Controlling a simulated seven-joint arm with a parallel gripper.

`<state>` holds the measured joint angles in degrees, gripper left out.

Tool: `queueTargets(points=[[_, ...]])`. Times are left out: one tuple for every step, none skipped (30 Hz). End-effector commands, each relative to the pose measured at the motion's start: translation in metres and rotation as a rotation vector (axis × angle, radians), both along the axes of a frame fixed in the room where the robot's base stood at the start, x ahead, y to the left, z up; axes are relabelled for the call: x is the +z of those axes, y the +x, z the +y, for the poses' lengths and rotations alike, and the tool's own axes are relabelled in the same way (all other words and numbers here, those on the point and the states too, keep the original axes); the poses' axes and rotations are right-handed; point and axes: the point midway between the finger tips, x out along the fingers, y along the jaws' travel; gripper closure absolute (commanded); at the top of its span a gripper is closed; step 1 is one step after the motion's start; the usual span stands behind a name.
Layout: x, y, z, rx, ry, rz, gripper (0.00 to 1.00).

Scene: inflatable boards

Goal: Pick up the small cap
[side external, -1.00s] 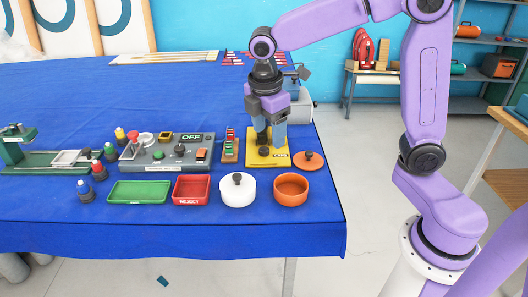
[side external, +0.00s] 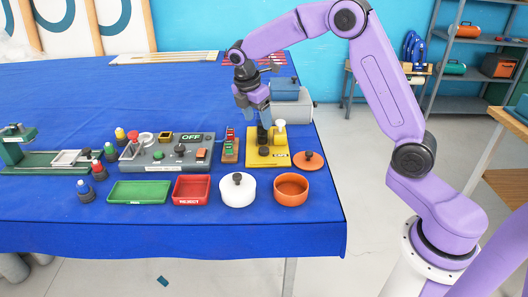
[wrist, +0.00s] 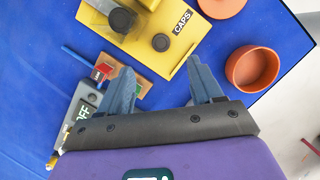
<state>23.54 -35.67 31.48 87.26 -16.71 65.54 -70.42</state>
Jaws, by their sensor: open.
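A yellow board (side external: 255,161) marked CAPS lies near the right end of the table; it also shows in the wrist view (wrist: 180,62). On it in the wrist view are a small black cap (wrist: 161,42) close to the label, a larger black cap (wrist: 121,18) and a white piece at the top edge. In the side view, black and white pieces stand upright on the board. My gripper (side external: 258,112) is above the board's back left part, tilted. In the wrist view my gripper (wrist: 163,80) has its fingers apart, with nothing between them, and the small cap lies ahead of the gap.
An orange bowl (side external: 291,190), its lid (side external: 308,160) and a white lidded pot (side external: 238,190) are near the board. A wooden block with coloured switches (side external: 230,150) stands left of it, beside a grey control panel (side external: 160,157). Grey and blue bins (side external: 291,107) are behind.

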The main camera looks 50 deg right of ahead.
Motion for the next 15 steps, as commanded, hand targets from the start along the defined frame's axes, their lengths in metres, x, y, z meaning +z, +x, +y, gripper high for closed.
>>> queueTargets(points=[[-0.011,-0.001,-0.004,-0.003,-0.001,0.006,0.35],[-0.016,-0.001,-0.005,-0.003,-0.001,0.006,0.35],[-0.023,-0.001,-0.007,-0.002,-0.001,0.004,0.35],[-0.029,-0.001,-0.008,-0.002,-0.001,0.006,0.35],[-0.034,-0.001,-0.010,-0.001,-0.001,0.005,0.35],[-0.040,-0.001,-0.011,-0.001,-0.001,0.005,0.35],[-0.044,-0.001,-0.012,-0.001,-0.001,0.004,0.35],[-0.048,-0.001,-0.013,-0.001,-0.001,0.004,0.35],[-0.052,-0.001,-0.014,-0.001,-0.001,0.002,0.35],[-0.055,0.000,-0.015,-0.001,-0.001,0.001,0.35],[-0.057,0.000,-0.015,-0.001,-0.001,0.002,0.35],[-0.059,-0.001,-0.016,-0.001,-0.001,0.002,0.35],[-0.061,-0.001,-0.016,-0.001,0.000,0.002,0.35],[-0.062,0.000,-0.016,-0.001,0.000,0.001,0.35],[-0.063,0.000,-0.017,-0.001,0.000,0.001,0.35]])
